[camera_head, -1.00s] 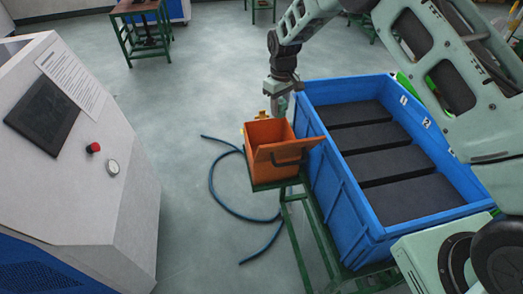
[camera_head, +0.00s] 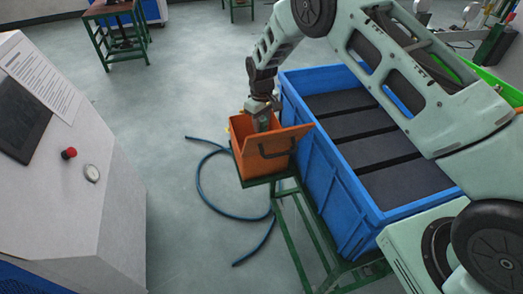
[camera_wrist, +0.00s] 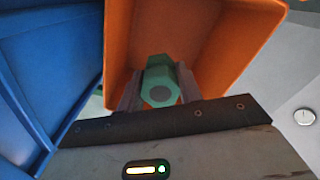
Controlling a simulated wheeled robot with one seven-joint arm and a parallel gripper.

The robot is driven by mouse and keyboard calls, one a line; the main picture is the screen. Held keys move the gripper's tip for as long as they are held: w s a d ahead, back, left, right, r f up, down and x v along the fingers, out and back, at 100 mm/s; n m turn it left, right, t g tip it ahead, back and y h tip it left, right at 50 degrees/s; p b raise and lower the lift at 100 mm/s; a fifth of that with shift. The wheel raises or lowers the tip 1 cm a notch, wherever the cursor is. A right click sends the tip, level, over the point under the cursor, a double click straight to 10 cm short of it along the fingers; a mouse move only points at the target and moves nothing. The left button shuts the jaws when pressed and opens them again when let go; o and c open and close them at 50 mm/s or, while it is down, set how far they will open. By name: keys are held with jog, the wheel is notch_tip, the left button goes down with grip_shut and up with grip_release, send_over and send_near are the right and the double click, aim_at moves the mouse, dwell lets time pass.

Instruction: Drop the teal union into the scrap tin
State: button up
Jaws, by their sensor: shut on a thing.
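The teal union (camera_wrist: 160,82) is a hex-shaped piece with a dark round end, held between the fingers of my gripper (camera_wrist: 158,92) in the wrist view. The orange scrap tin (camera_head: 263,160) stands left of the blue crate, with its lid tilted up at the front right. In the head view my gripper (camera_head: 262,124) is at the tin's mouth, its lower end partly hidden by the tin. The wrist view shows the tin's orange walls (camera_wrist: 222,45) around the union. The union is hard to make out in the head view.
A blue crate (camera_head: 335,190) with dark slabs stands right of the tin; its wall (camera_wrist: 45,80) is close at left in the wrist view. A grey console (camera_head: 85,200) stands at the left. A blue hose (camera_head: 205,190) lies on the floor.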

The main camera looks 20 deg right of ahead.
jog(key=o, duration=1.1)
notch_tip(320, 180, up, 17)
jog(key=b, duration=0.3)
jog(key=shift+r, duration=0.2)
